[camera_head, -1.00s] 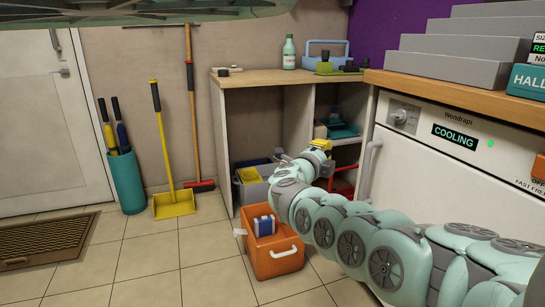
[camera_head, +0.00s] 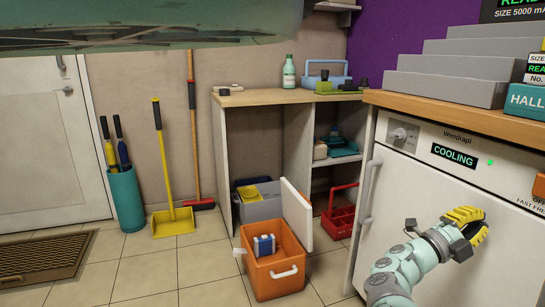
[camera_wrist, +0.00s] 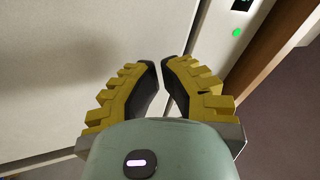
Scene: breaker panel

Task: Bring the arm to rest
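My gripper (camera_head: 484,222), with yellow ridged fingers and dark pads, is in front of the white appliance door (camera_head: 405,185) at the lower right of the head view. In the wrist view its fingertips (camera_wrist: 160,63) are close together with a narrow gap between them. Nothing is held in the gap. The pale door fills much of the wrist view behind the fingers. I cannot tell how far the fingers are from the door. My forearm rises from the bottom edge of the head view.
The appliance panel reads COOLING beside a green light (camera_head: 490,162). An orange cooler box (camera_head: 272,275) stands on the floor with its white-edged lid (camera_head: 297,213) up and a blue-and-white item (camera_head: 264,245) inside. A red caddy (camera_head: 340,215) sits in the shelf unit (camera_head: 222,165).

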